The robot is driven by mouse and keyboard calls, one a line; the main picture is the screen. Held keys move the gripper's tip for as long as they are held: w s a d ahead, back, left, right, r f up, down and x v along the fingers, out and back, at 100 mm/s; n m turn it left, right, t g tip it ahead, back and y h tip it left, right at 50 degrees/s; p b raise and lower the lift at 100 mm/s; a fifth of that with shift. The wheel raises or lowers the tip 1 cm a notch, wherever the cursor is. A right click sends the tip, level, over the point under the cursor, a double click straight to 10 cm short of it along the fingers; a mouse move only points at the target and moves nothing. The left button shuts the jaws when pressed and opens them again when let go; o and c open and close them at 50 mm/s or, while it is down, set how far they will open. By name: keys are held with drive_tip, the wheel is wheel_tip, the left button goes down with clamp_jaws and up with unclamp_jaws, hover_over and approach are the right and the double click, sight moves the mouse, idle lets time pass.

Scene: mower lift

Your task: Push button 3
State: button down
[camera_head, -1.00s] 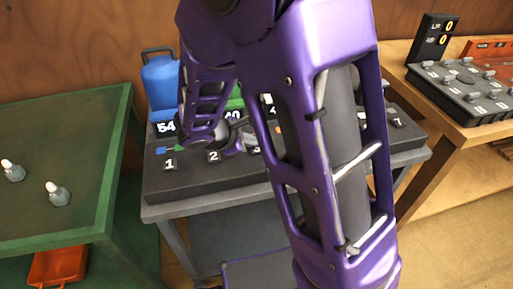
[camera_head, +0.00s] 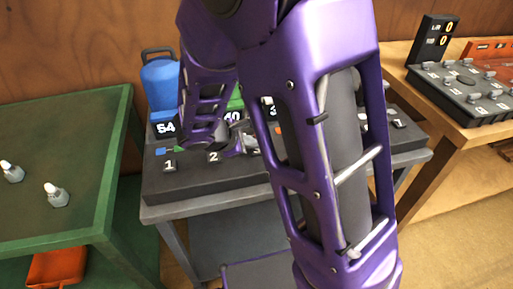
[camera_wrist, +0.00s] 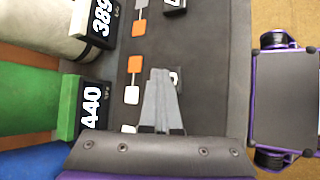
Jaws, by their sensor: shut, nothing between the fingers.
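In the wrist view my gripper (camera_wrist: 160,75) is shut, its grey fingers together and empty. The fingertips overlap a small dark button (camera_wrist: 177,79) with a white mark, mostly covered by them; its place in the row fits button 3. I cannot tell whether they touch it. In the head view my forearm hides most of that spot. Button 1 (camera_head: 169,166) and button 2 (camera_head: 213,157) show to the left on the dark console (camera_head: 190,185). Another button (camera_wrist: 175,5) is cut off at the top of the wrist view.
Behind the buttons stand a blue canister (camera_head: 160,82), a green canister (camera_wrist: 35,103) and a whitish one (camera_wrist: 55,25), with displays 440 (camera_wrist: 91,107) and 389 (camera_wrist: 97,22). A green table (camera_head: 60,130) is left, a wooden table with a switch panel (camera_head: 462,88) right.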

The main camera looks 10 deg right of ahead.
sight(253, 151)
drive_tip(key=shift+r+p, duration=0.4)
drive_tip(key=shift+r, duration=0.35)
drive_tip(key=shift+r+p, duration=1.9)
drive_tip(key=shift+r, duration=0.65)
